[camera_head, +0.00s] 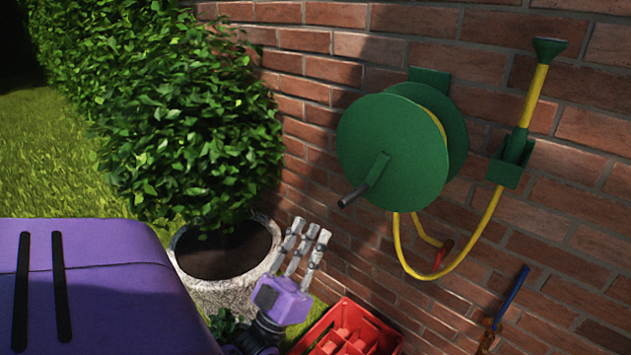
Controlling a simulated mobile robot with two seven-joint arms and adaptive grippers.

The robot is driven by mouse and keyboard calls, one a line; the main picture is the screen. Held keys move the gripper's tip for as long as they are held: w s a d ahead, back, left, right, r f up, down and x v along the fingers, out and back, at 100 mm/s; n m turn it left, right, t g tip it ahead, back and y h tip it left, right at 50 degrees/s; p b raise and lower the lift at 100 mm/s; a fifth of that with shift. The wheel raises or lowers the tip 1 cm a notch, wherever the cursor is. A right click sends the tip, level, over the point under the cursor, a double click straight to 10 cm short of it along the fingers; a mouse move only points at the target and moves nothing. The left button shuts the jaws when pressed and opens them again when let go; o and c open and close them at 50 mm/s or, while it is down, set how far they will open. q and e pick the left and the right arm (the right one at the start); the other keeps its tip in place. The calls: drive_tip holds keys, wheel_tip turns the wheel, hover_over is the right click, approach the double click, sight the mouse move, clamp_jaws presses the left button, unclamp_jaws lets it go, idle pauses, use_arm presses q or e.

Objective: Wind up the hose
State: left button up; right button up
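The green hose reel (395,150) is mounted on the brick wall, with a crank handle (365,180) on its front that points down and left. A little yellow shows between the discs. The yellow hose (460,262) hangs below the reel in a loop and rises to the right. Its end, with a green nozzle (550,48), stands upright in a green wall holder (510,165). My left gripper (309,232) is low in the middle, below and left of the crank handle and apart from it. Its fingers are extended upward and it is empty. My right gripper is not in view.
A stone pot (215,295) with a leafy bush (190,130) stands left of my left gripper. A red crate (345,330) is on the ground at the bottom. A red-handled tap (443,255) and a blue-handled tool (512,292) are by the wall. Space before the reel is clear.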

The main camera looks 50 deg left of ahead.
use_arm(q)
drive_tip(key=r+m+h+p, duration=0.1)
drive_tip(key=r+p, duration=0.1)
drive_tip(key=a+r+m+h+p, duration=0.1)
drive_tip(key=r+m+h+p, duration=0.1)
drive_tip(key=a+r+m+h+p, duration=0.1)
drive_tip(key=r+h+p, duration=0.1)
drive_tip(key=shift+s+r, duration=0.3)
drive_tip(key=shift+r, duration=0.05)
clamp_jaws()
drive_tip(key=w+a+r+n+g+h+p, duration=0.3)
drive_tip(key=a+r+n+g+p, duration=0.2)
drive_tip(key=a+n+g+p, duration=0.45)
wheel_tip(320, 180, down, 5)
drive_tip(key=a+n+y+p, duration=0.1)
drive_tip(key=n, duration=0.3)
drive_tip(key=w+d+f, duration=0.2)
drive_tip(key=w+d, duration=0.3)
drive_tip(key=w, duration=0.5)
drive_tip(key=shift+w+f+p, duration=0.3)
drive_tip(key=shift+p, duration=0.05)
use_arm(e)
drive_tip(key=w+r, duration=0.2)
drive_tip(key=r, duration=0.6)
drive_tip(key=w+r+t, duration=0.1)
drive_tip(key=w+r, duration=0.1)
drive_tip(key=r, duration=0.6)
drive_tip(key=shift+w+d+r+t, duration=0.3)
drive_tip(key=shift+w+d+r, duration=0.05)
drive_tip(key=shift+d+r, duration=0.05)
